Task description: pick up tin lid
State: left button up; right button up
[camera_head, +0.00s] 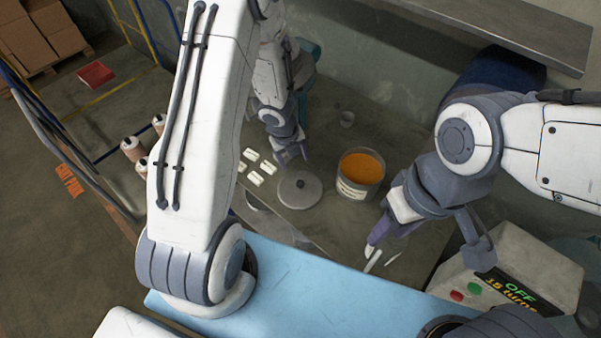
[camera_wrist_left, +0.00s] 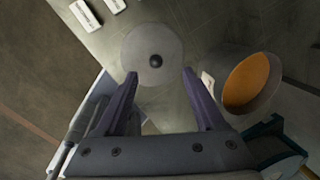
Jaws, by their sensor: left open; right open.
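The tin lid (camera_head: 299,189) is a flat grey disc with a small dark knob at its centre. It lies on the work surface, left of an open tin (camera_head: 361,173) with orange contents. My left gripper (camera_head: 292,155) is just beyond the lid in the head view, apart from it. In the left wrist view the open left fingers (camera_wrist_left: 160,75) point toward the lid (camera_wrist_left: 152,50), with the knob lying between their lines. The tin (camera_wrist_left: 250,82) is to their right. My right gripper (camera_head: 372,250) is open and empty, to the right of the lid and near the blue edge.
Several white labelled blocks (camera_head: 255,178) lie left of the lid. A control box (camera_head: 510,275) with buttons and a display reading OFF is at the right.

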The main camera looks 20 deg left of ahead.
pick_arm(q)
jog(key=s+f+m, duration=0.2)
jog(key=b, duration=0.3)
send_over(300, 182)
jog(key=s+a, duration=0.1)
jog(key=a, duration=0.1)
notch_tip(300, 182, down, 4)
jog(key=shift+g+h, duration=0.4)
jog(key=shift+w+d+f+b, duration=0.15)
jog(key=shift+d+f+b, duration=0.15)
jog(key=shift+f, duration=0.6)
jog(key=shift+w+d+f+b, duration=0.15)
jog(key=shift+d+f+b, duration=0.2)
jog(key=shift+f, duration=0.5)
jog(key=shift+w+d+f+b, duration=0.15)
jog(key=shift+d+f+b, duration=0.15)
jog(key=shift+f, duration=0.6)
pick_arm(e)
notch_tip(300, 182, down, 4)
jog(key=shift+r, duration=0.1)
pick_arm(q)
jog(key=shift+c, duration=0.3)
grip_shut()
